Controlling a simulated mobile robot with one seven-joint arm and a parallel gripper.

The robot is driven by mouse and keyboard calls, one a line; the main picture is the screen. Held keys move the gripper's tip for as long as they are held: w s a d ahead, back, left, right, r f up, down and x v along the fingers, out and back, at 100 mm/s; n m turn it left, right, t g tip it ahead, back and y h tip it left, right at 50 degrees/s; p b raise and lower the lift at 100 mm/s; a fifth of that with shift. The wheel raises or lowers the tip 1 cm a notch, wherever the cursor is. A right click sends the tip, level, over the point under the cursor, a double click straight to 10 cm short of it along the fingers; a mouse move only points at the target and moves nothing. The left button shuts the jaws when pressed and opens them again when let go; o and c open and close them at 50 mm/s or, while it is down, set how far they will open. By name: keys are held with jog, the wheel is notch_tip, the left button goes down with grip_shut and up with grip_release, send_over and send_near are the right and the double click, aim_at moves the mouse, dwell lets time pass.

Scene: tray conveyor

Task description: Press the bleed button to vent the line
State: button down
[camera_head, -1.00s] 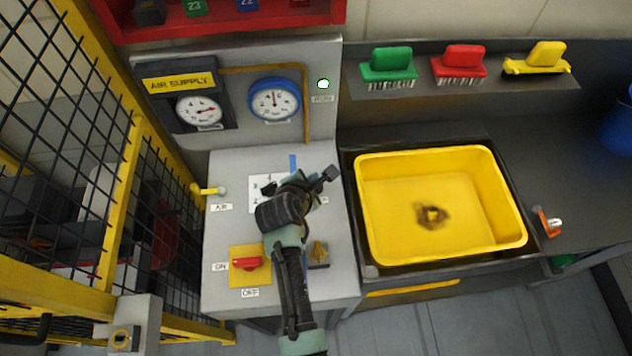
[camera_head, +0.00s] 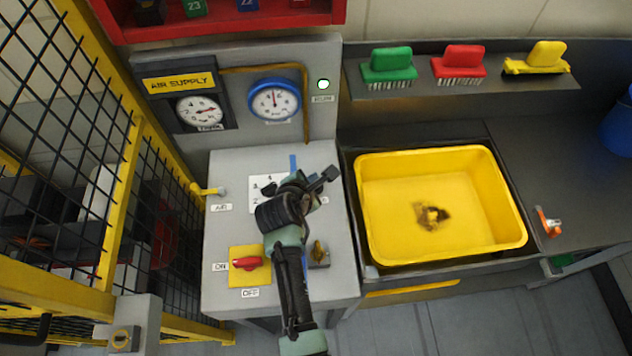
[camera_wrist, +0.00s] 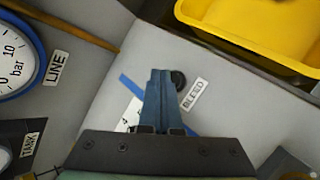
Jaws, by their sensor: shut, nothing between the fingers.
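The bleed button (camera_wrist: 179,79) is a small round black knob on the grey panel in the wrist view, beside the white BLEED label (camera_wrist: 194,95). My gripper (camera_wrist: 160,72) is shut and empty, its blue fingers side by side. The fingertips appear just left of the button, partly overlapping it in the picture; I cannot tell whether they touch it. In the head view my wrist hangs over the panel and hides the button and fingertips. The line gauge (camera_head: 274,100) has a blue rim and its needle points nearly straight up.
A yellow tub (camera_head: 391,250) stands right of the panel. A yellow mesh fence (camera_head: 128,180) stands left. A whitish-green lamp (camera_head: 323,84) is on the backboard.

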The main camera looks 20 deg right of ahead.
dwell(0.4)
jog(key=shift+f, duration=0.5)
jog(key=shift+f+b, duration=0.3)
jog(key=shift+b, duration=0.1)
dwell(0.4)
jog(key=shift+r+p, duration=0.75)
jog(key=shift+p, duration=0.1)
notch_tip(320, 180, up, 6)
jog(key=p, duration=0.6)
